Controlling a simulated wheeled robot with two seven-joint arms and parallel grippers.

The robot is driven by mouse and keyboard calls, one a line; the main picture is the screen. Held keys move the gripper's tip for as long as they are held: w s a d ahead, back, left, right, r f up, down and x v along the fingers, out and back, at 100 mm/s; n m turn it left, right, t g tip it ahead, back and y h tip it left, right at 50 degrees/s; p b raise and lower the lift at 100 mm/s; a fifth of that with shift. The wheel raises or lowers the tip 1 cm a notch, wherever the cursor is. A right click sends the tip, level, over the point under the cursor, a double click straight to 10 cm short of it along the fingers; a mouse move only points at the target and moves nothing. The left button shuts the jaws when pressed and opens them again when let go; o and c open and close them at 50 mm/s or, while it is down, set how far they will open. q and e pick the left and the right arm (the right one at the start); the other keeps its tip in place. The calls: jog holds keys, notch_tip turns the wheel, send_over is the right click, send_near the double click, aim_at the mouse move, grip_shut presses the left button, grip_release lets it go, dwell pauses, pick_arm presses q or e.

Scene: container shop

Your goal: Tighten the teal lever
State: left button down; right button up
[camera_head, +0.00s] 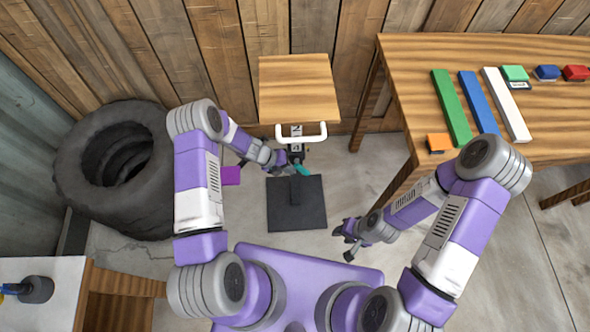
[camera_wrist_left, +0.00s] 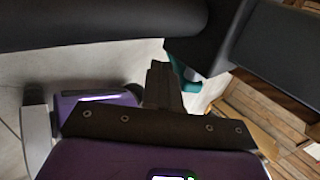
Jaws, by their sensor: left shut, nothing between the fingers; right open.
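The teal lever (camera_head: 301,170) sticks out from the dark upright stand below the wooden board, tilted down to the right. Part of it shows in the left wrist view (camera_wrist_left: 186,74), behind dark parts that hide the rest. My left gripper (camera_head: 289,164) is beside the lever, on its left, with shut, empty fingers. Its fingers also show in the left wrist view (camera_wrist_left: 160,82); whether they touch the lever I cannot tell. My right gripper (camera_head: 345,242) is open and empty above the floor, lower right of the stand.
The stand has a wooden board (camera_head: 298,90), a white handle (camera_head: 318,138) and a black base plate (camera_head: 312,215). A magenta block (camera_head: 231,176) is by my left forearm. A wooden table (camera_head: 425,75) with coloured bars stands right.

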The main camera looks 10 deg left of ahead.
pick_arm(q)
jog(key=v, duration=0.3)
jog(key=shift+a+r+p, duration=0.1)
jog(key=shift+r+p, duration=0.1)
jog(key=shift+p, duration=0.2)
jog(key=shift+s, duration=0.15)
jog(key=s+d+r+n+y, duration=0.1)
jog(key=s+d+n, duration=0.1)
jog(key=s+n, duration=0.8)
jog(key=s+d+r+n+g+y, duration=0.1)
jog(key=s+n, duration=0.9)
jog(key=n, duration=1.5)
jog(key=shift+s+d+r+y, duration=0.35)
jog(key=shift+d+r+y, duration=0.15)
jog(key=shift+d, duration=0.5)
jog(key=shift+a+n, duration=0.1)
jog(key=shift+n, duration=0.2)
